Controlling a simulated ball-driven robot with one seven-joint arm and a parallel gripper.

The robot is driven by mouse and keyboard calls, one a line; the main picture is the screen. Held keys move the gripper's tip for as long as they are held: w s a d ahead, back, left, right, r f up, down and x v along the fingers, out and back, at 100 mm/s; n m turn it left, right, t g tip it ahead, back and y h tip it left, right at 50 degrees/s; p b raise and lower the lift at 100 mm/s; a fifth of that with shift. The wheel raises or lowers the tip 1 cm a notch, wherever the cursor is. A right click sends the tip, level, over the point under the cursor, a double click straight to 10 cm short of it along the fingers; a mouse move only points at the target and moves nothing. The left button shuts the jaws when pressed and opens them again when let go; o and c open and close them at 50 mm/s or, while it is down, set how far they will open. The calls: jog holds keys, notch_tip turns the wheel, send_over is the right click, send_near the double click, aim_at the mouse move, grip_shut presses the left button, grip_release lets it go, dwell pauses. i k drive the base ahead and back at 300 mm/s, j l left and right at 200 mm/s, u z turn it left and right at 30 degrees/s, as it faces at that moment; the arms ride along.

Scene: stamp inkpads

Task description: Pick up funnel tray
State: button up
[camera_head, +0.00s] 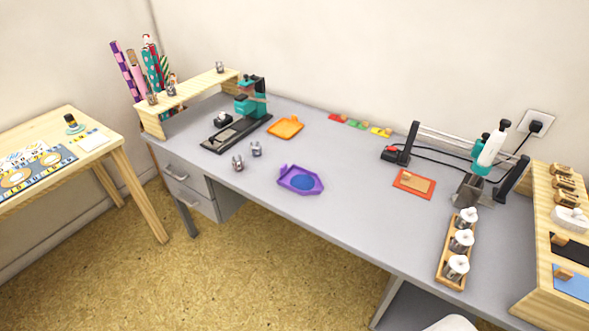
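Two small shallow trays lie flat on the grey desk (345,200). The purple tray (316,187) is angular, has a blue inner area and a small spout-like tip at its upper left, and lies near the front edge. The orange tray (286,127) lies farther back, right of the teal-and-black press, and also has a small pointed tip. I cannot tell for sure which one is the funnel tray. Nothing touches either tray. My gripper is not in view.
Two small metallic pieces (238,163) stand left of the purple tray. The teal press (250,97) stands behind them. The mid-desk is clear.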

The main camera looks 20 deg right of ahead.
aim_at(303, 182)
jog(key=i+j+z, duration=0.1)
jog(key=i+j, duration=0.15)
jog(key=i+j+z, duration=0.15)
jog(key=j, duration=0.25)
jog(key=i+j+z, duration=0.1)
jog(key=i+j, duration=0.25)
jog(key=i+j+z, duration=0.15)
jog(key=j, duration=0.3)
jog(key=i+j+z, duration=0.1)
jog(key=i+j, duration=0.2)
jog(key=j, duration=0.1)
